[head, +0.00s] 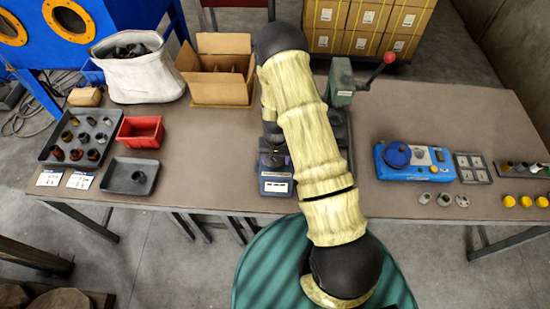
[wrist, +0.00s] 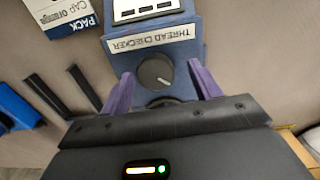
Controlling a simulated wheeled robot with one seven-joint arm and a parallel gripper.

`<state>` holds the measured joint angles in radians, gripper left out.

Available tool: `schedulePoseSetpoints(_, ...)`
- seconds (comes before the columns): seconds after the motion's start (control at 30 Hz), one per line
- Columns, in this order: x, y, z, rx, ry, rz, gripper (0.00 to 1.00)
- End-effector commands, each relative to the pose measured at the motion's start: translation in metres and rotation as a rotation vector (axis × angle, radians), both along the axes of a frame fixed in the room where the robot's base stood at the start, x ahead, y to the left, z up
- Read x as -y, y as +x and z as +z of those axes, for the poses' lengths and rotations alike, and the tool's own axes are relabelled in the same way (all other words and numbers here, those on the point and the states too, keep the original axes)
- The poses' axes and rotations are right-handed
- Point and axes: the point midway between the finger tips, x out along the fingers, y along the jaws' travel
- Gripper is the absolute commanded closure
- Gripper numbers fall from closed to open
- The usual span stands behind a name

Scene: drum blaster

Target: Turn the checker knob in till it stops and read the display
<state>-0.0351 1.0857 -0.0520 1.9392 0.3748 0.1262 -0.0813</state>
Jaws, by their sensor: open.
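The blue thread checker (head: 276,186) stands near the table's front edge, just left of my arm in the head view. In the wrist view its white label (wrist: 152,41) reads THREAD CHECKER upside down. Its round dark grey knob (wrist: 155,73) has a pale pointer mark. A panel with white windows (wrist: 146,11) is cut off at the top; no reading is legible. My gripper (wrist: 161,74) is open, its two purple fingers on either side of the knob with gaps showing. I cannot tell their depth relative to it.
A PACK card (wrist: 62,15) and dark bars (wrist: 84,88) lie beside the checker. A green press (head: 341,85) with a red-knobbed lever stands behind my arm. Trays, a red bin (head: 140,131) and a carton (head: 219,92) are left; a blue device (head: 413,162) is right.

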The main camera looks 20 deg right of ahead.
Motion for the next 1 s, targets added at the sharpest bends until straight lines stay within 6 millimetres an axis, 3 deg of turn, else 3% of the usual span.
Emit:
schedulePoseSetpoints(0.33,0.0015,0.0002,-0.0044,0.001,0.0,-0.004,0.37)
schedulePoseSetpoints(0.57,-0.0016,0.0001,-0.0043,0.0,0.0,0.003,0.82)
schedulePoseSetpoints(1.0,-0.0038,0.0014,-0.0049,0.004,-0.001,-0.052,0.82)
